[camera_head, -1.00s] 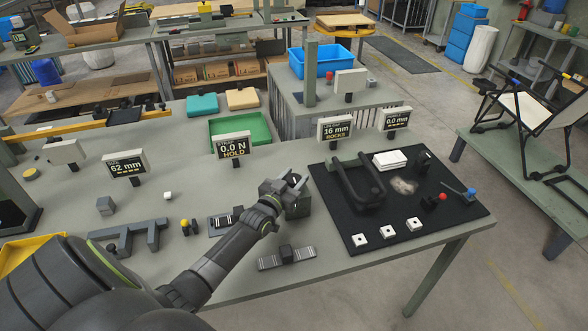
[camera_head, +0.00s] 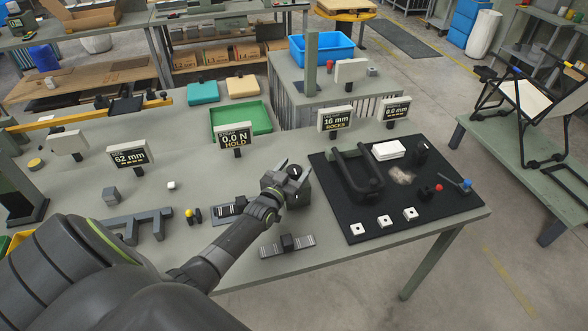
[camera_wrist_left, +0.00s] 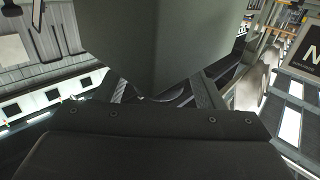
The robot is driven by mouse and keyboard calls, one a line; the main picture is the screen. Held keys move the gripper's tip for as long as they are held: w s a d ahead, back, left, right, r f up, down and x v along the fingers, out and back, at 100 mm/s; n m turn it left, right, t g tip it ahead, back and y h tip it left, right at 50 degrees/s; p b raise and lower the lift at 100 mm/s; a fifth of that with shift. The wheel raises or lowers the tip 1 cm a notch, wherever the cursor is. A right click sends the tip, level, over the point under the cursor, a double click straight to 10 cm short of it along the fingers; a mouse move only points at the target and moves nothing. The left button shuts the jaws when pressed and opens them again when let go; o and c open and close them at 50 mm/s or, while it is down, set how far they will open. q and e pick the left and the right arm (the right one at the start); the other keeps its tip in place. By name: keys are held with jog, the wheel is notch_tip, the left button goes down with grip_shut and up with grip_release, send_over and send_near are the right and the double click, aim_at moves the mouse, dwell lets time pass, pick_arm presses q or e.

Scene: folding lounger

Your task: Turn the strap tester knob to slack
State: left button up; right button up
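The strap tester display (camera_head: 234,138) reads "0.0 N" and "HOLD". A dark block (camera_head: 299,196) stands on the table right of it, by the black mat; I cannot tell for sure that it carries the tester knob. My left gripper (camera_head: 294,170) is at this block, its two fingers spread apart. In the left wrist view, a large dark grey block face (camera_wrist_left: 165,45) fills the upper middle, ahead of and partly between the spread fingers (camera_wrist_left: 160,95). Contact cannot be told, and any knob is hidden. My right gripper is not in view.
A black mat (camera_head: 440,211) to the right holds a dark curved frame, white pieces and small knobs. A strap-like metal strip (camera_head: 288,245) lies in front. Other displays (camera_head: 129,156) stand on the table. A green tray (camera_head: 260,113) lies behind; a lounger (camera_head: 530,105) is at right.

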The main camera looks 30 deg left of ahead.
pick_arm(q)
jog(key=shift+s+f, duration=0.1)
jog(key=shift+s, duration=0.15)
jog(key=s+d, duration=0.1)
jog(key=s, duration=1.6)
jog(key=shift+d, duration=0.3)
